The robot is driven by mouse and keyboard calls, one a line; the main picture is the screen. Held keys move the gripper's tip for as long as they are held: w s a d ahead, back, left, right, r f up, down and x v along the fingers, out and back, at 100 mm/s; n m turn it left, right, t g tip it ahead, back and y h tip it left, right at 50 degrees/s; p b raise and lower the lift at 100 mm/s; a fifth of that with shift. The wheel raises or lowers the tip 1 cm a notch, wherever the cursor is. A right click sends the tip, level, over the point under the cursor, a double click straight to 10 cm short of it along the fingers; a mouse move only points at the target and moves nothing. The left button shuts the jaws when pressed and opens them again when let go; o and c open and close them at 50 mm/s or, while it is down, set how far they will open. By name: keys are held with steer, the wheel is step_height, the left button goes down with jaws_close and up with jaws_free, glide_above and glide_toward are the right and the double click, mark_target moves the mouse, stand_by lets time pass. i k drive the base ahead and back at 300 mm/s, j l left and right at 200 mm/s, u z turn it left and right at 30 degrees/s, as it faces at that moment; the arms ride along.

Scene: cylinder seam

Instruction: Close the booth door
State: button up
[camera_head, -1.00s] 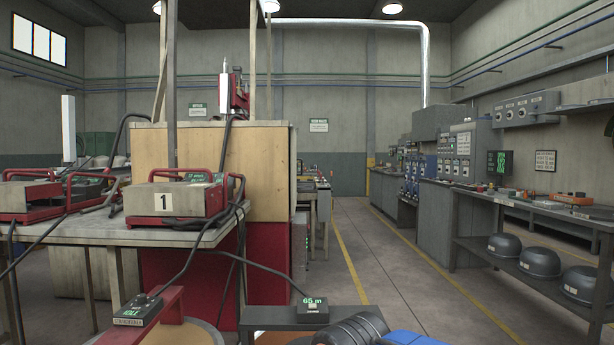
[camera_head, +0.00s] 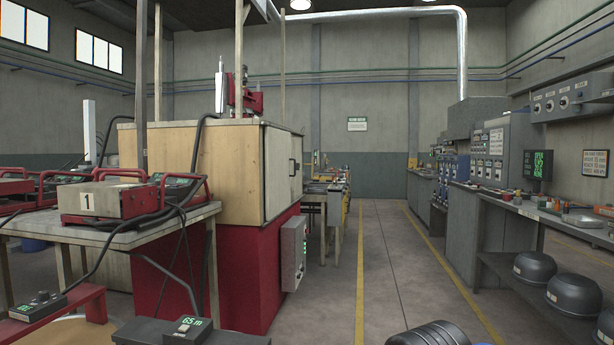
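The booth (camera_head: 195,170) stands left of centre, with light wooden panels above a red base (camera_head: 238,270). Its right side faces the aisle at a steep angle and carries a pale door panel (camera_head: 278,172) with a small dark handle near its far edge. A vertical seam shows by that edge. I cannot tell from this angle whether the door is fully shut or slightly ajar. My gripper is not in view.
A table (camera_head: 120,235) with red-framed units stands before the booth on the left. A bench (camera_head: 500,205) lines the right.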

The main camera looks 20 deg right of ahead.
mark_target(278, 159)
steer(key=i+l, duration=0.15)
steer(key=l, duration=0.2)
steer(key=i+l, duration=0.2)
steer(key=l, duration=0.2)
steer(key=i+l, duration=0.15)
steer(key=l, duration=0.2)
steer(key=i+l, duration=0.15)
steer(key=l, duration=0.25)
steer(key=i+l, duration=0.2)
steer(key=l, duration=0.15)
steer(key=i+l, duration=0.15)
steer(key=l, duration=0.25)
steer(key=i+j, duration=0.2)
steer(key=i, duration=0.3)
steer(key=i+j, duration=0.2)
steer(key=i, duration=0.35)
steer(key=i+j+z, duration=0.1)
steer(key=i, duration=0.4)
steer(key=i+j, duration=0.05)
steer(key=j, duration=0.05)
